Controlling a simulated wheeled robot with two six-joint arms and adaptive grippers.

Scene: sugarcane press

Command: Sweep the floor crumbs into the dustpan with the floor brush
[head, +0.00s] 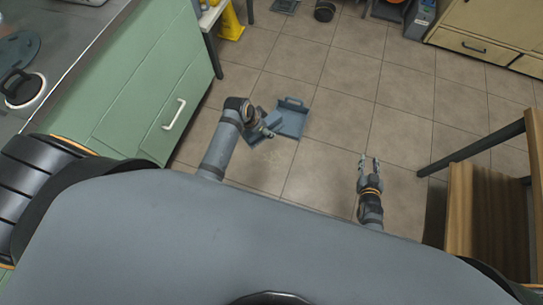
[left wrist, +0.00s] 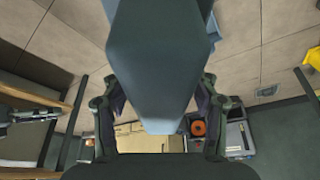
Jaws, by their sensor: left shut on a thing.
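The blue-grey dustpan (head: 292,122) lies on the tiled floor in the head view, its raised handle at the far side. My left gripper (head: 264,127) is low over the floor just left of the dustpan. It is shut on the floor brush, whose blue-grey body (left wrist: 152,60) fills the middle of the left wrist view between the two fingers. In the head view the brush is mostly hidden by the gripper, and I cannot tell whether it touches the floor. My right gripper (head: 369,164) is open and empty, to the right of the dustpan.
A green cabinet (head: 140,95) stands at the left. A wooden piece of furniture with dark legs (head: 485,205) is at the right. A yellow object (head: 231,24) and a dark pot (head: 325,11) stand at the back. Open floor lies between the dustpan and my right gripper.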

